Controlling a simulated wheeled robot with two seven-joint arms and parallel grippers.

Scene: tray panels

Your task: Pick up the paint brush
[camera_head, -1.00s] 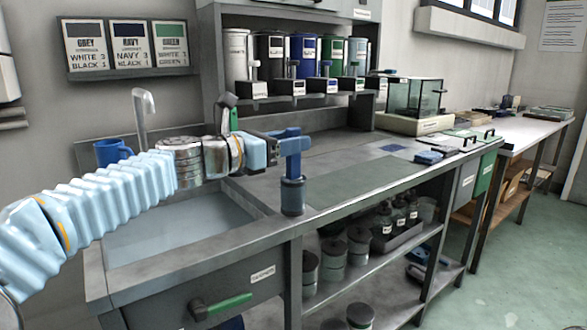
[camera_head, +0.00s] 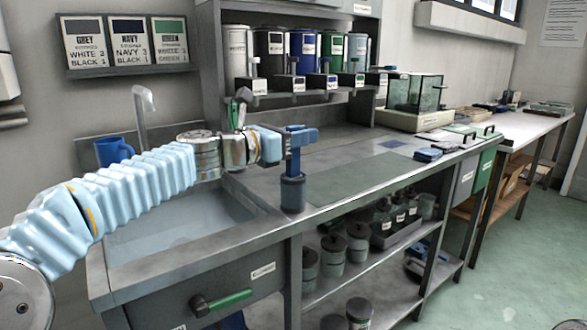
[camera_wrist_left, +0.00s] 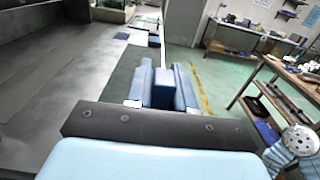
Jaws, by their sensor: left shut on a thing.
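My left gripper (camera_head: 302,136) is over the front edge of the counter, just right of the sink. It also shows in the left wrist view (camera_wrist_left: 162,84), with its two blue fingers closed around a blue piece between them. A dark blue upright part runs from the gripper down to a dark blue-grey cup (camera_head: 292,193) on the counter edge. I cannot tell whether that part is the paint brush or a finger. The brush head and bristles are not clearly visible. My right gripper is not in view.
The sink (camera_head: 175,228) lies left of the cup, with a tap (camera_head: 142,112) and a blue mug (camera_head: 112,151) behind it. Paint cans (camera_head: 272,52) stand on the rear shelf. A bare mat (camera_head: 365,177) covers the counter to the right. A glass box (camera_head: 418,93) stands farther right.

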